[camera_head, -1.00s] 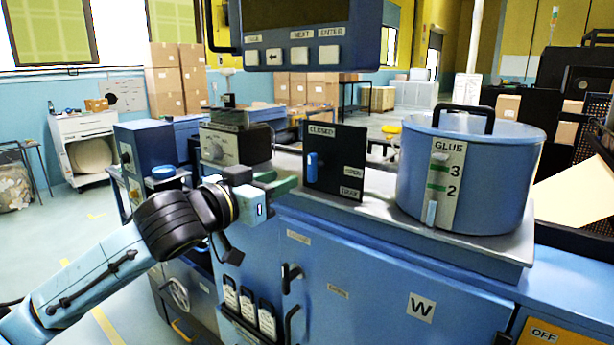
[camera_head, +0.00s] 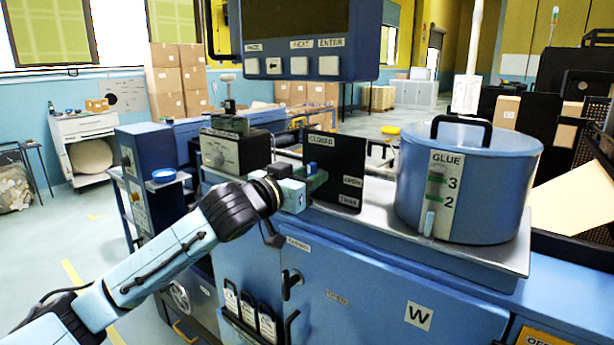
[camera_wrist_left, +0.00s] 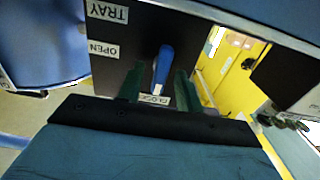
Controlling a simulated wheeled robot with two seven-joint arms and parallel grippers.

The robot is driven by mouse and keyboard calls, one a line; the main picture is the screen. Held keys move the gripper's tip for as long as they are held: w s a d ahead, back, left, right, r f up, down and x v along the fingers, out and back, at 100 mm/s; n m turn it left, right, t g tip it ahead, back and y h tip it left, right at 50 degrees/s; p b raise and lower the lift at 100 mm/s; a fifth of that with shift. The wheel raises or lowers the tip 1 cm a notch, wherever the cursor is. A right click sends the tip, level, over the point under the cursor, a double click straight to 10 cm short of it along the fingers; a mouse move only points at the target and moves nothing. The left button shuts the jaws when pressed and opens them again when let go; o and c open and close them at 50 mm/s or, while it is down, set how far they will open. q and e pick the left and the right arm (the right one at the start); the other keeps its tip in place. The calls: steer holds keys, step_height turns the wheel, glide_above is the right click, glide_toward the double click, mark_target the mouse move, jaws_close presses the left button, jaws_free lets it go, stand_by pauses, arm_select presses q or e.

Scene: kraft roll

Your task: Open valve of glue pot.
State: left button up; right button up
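The glue pot (camera_head: 475,195) is a blue drum with a black handle and a level gauge, standing on the machine top. Left of it is a black valve panel (camera_head: 348,165) with labels CLOSED, OPEN and one that reads TRAY in the left wrist view. A blue valve lever (camera_wrist_left: 163,65) points toward the CLOSED label; its tip also shows in the head view (camera_head: 313,167). My left gripper (camera_head: 318,182) is at the panel, its green fingers apart on either side of the lever. In the left wrist view a gap shows between the fingers (camera_wrist_left: 158,88) and the lever. My right gripper is not in view.
A monitor with buttons (camera_head: 300,65) hangs above the panel. A grey control box (camera_head: 235,152) stands left of my left gripper. The blue cabinet (camera_head: 370,290) with handles and tags lies below. Open floor shows at the left.

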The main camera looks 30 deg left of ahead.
arm_select(q)
steer(key=shift+c, duration=0.3)
jaws_close()
